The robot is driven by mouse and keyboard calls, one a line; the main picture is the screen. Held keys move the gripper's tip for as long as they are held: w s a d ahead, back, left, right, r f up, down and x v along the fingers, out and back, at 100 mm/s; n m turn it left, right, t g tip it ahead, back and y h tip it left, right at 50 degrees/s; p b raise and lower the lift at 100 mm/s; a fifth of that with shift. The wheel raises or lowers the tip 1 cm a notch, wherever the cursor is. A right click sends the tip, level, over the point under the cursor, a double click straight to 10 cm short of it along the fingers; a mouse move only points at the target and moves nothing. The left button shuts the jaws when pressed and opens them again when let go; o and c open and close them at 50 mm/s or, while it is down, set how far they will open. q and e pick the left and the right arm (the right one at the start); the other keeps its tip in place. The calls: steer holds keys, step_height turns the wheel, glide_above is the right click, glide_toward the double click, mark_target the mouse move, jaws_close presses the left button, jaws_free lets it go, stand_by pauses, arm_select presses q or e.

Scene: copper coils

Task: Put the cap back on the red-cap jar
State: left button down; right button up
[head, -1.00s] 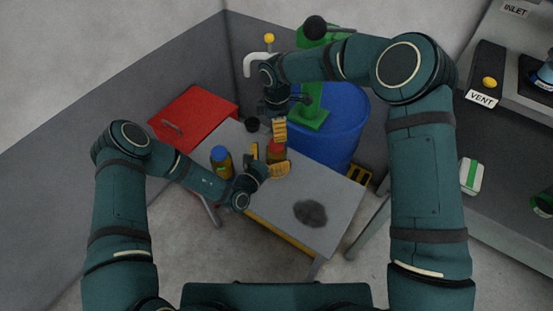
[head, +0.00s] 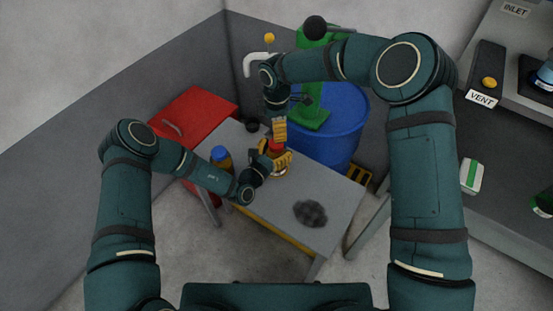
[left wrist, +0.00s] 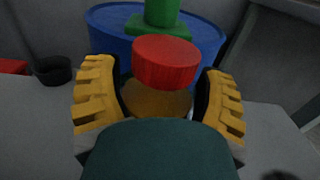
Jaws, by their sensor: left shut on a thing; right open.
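The red-cap jar (head: 279,172) has an amber body and stands on the grey table; its body also shows in the left wrist view (left wrist: 158,100). The red cap (left wrist: 166,62) sits on top of the jar's mouth. Whether it is screwed tight cannot be told. My left gripper (head: 276,162) is shut on the jar's body, one yellow finger on each side. My right gripper (head: 279,132) is open just above the red cap, fingers pointing down. It is out of the left wrist view.
A blue-capped jar (head: 221,158) stands to the left, partly behind my left arm. A small black cup (head: 252,125) is at the table's back. A blue drum (head: 345,125) with a green pump stands behind. A dark stain (head: 311,213) marks the clear right part of the table (head: 335,190).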

mark_target(276, 156)
steer(key=shift+s+f+m, duration=0.1)
steer(key=shift+m, duration=2.1)
steer(key=shift+f, duration=3.9)
